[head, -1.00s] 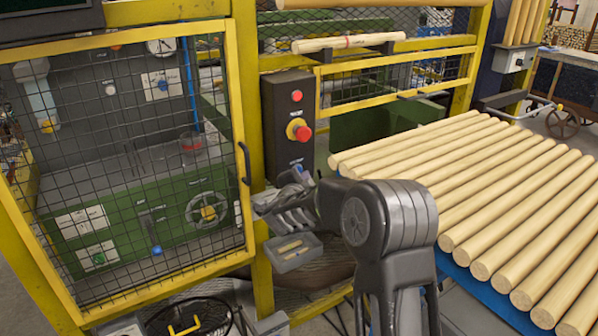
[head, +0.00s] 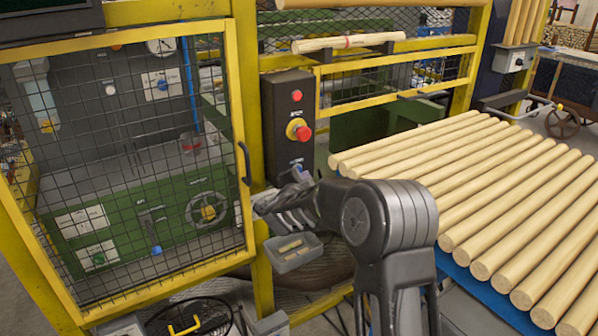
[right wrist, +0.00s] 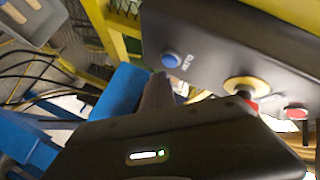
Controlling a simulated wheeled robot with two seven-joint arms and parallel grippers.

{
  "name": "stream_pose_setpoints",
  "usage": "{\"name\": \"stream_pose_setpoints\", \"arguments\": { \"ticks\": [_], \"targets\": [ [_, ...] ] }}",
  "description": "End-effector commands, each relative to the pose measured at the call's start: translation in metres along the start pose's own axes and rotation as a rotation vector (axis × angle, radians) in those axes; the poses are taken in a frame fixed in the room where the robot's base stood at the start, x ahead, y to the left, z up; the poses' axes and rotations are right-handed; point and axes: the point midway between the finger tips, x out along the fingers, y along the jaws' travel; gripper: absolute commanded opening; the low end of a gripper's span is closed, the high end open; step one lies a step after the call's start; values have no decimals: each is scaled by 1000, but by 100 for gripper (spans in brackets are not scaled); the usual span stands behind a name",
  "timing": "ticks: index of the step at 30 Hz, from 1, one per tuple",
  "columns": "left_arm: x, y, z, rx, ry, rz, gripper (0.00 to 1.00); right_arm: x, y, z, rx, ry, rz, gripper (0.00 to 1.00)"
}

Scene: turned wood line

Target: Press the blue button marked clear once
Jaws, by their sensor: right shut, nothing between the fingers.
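The blue button (head: 297,166) is at the bottom of a black control box (head: 287,92) on the yellow post. In the right wrist view the blue button (right wrist: 170,60) shows clearly, with small white lettering beside it. My right gripper (head: 301,176) is shut and empty, just below the button. In the right wrist view its dark fingers (right wrist: 159,84) end close to the button. I cannot tell whether they touch it; the button face is uncovered there. My left gripper is in neither current view.
A red mushroom button on a yellow base (head: 300,131) and a small red button (head: 296,96) sit higher on the box. A mesh door (head: 130,150) stands left. Pale round rods (head: 490,190) lie right. A grey tray (head: 310,257) with wood pieces is below my gripper.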

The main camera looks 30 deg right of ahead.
Motion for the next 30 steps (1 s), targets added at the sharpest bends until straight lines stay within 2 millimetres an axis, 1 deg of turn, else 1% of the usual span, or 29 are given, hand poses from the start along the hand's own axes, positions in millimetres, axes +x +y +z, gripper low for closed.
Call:
{"name": "stream_pose_setpoints", "arguments": {
  "ticks": [16,30],
  "targets": [
    [0,0,0,0,0,0,0,0,0,0,0,0,0,0],
    [-1,0,0,0,0,0,0,6,-4,4,0,0,0,0]
  ]
}}
